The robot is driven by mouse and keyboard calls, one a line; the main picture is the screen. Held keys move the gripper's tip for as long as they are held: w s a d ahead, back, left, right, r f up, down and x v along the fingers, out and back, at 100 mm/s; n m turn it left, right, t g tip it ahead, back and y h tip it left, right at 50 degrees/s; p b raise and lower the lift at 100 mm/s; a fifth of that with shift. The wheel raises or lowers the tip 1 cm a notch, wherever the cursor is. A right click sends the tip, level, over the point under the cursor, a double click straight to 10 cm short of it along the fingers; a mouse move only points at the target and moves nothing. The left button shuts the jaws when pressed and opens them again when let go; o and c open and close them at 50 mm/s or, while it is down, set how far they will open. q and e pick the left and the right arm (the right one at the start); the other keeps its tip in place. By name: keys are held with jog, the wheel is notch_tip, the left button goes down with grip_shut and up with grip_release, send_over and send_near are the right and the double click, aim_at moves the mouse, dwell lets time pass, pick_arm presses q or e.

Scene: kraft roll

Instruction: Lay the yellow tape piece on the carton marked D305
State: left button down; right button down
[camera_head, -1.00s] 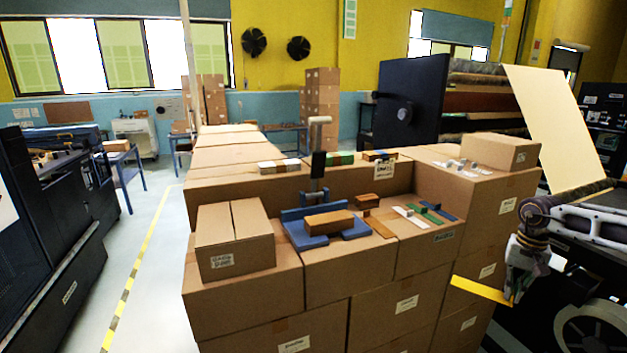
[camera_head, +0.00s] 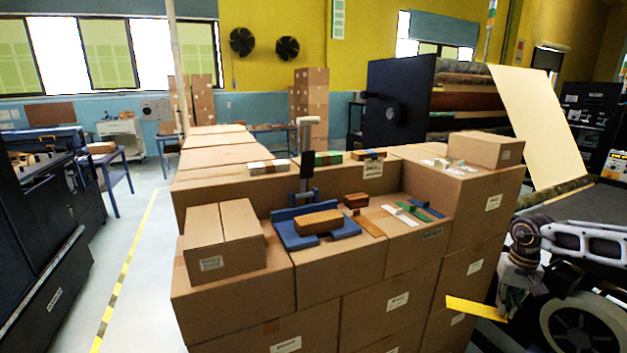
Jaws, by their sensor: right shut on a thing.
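The yellow tape piece (camera_head: 474,308) is a flat strip held out to the left of my right gripper (camera_head: 508,300). My right gripper is shut on its right end, low at the right of the picture. The tape hangs in front of the right side of the carton stack. Whether it touches a carton cannot be told. Several cartons carry white labels, too small to read, so I cannot tell which is D305. A small closed carton (camera_head: 222,240) with a label sits on the stack's left front. My left gripper is not in view.
On the stack are a blue fixture (camera_head: 281,232) with a brown block (camera_head: 318,222), and green, white and blue strips (camera_head: 412,212). Another small carton (camera_head: 485,151) sits at back right. A large roll machine (camera_head: 400,105) stands behind. Clear floor lies left (camera_head: 145,250).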

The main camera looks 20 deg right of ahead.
jog(key=s+a+f+n, duration=0.2)
jog(key=a+f, duration=0.3)
jog(key=f, duration=0.3)
jog(key=s+a+f+n, duration=0.1)
jog(key=s+a+f, duration=0.3)
jog(key=f, duration=0.5)
jog(key=w+a+f+n, duration=0.1)
jog(key=w+a+f, duration=0.15)
jog(key=a, duration=0.55)
jog(key=w+a+f+n, duration=0.2)
jog(key=a+f, duration=0.1)
jog(key=a, duration=0.5)
jog(key=w+a+r+n, duration=0.1)
jog(key=w+a, duration=0.1)
jog(key=a, duration=0.4)
jog(key=w+a+r+n, duration=0.1)
jog(key=w+a, duration=0.2)
jog(key=a, duration=0.4)
jog(key=w+a+r, duration=0.6)
jog(key=w+r, duration=0.2)
jog(key=shift+w+r, duration=0.15)
jog(key=shift+w, duration=0.05)
